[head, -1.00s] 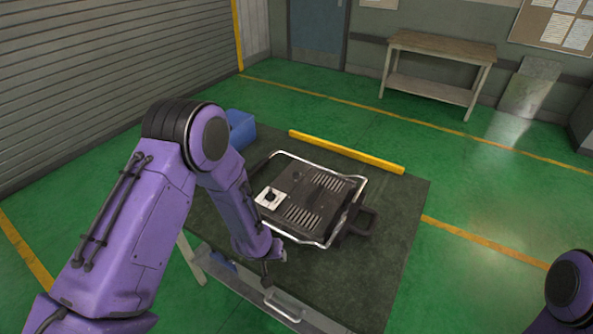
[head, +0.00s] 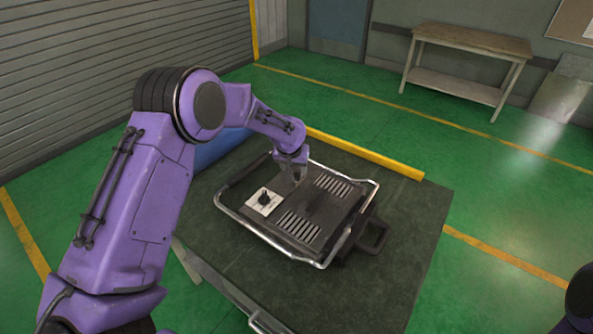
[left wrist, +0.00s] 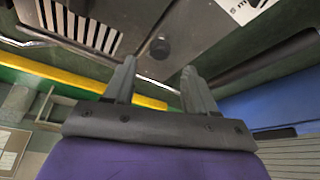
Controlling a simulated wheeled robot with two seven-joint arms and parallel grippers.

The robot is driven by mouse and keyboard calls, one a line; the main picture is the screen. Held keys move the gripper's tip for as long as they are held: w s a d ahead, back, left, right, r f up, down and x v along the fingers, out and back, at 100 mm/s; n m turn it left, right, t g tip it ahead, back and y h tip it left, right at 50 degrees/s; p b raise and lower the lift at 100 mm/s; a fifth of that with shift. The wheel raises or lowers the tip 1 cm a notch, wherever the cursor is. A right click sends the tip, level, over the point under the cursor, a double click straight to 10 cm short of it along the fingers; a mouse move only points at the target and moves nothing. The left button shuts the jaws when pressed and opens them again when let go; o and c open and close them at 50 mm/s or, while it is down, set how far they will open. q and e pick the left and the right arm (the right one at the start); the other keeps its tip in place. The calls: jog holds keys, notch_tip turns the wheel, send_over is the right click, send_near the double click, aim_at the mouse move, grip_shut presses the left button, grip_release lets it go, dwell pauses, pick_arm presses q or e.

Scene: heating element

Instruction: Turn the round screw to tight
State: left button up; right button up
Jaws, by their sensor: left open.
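The heating element (head: 318,203) is a dark, flat box with slotted vents and a chrome tube frame, lying on the dark table. A small round dark screw (left wrist: 160,48) stands out from its surface in the left wrist view. In the head view I cannot make this screw out; my left gripper is over that area. My left gripper (head: 298,181) reaches down at the far left part of the box. Its two fingers (left wrist: 154,85) are apart and empty, and the screw shows beyond their tips, roughly between them. My right gripper is not in view.
A black knob (head: 264,197) sits on a white plate near the gripper. The chrome frame (head: 252,230) runs around the box. A yellow bar (head: 365,153) lies along the table's far edge, and a blue container (head: 215,148) is partly behind my arm. The table's (head: 370,290) near right is clear.

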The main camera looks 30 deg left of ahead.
aim_at(296, 174)
pick_arm(q)
jog(key=x, duration=0.5)
jog(key=shift+w+f+p, duration=0.2)
jog(key=shift+w+p, duration=0.1)
jog(key=shift+p, duration=0.1)
jog(key=shift+s, duration=0.15)
jog(key=shift+r, duration=0.1)
jog(key=shift+c, duration=0.3)
grip_shut()
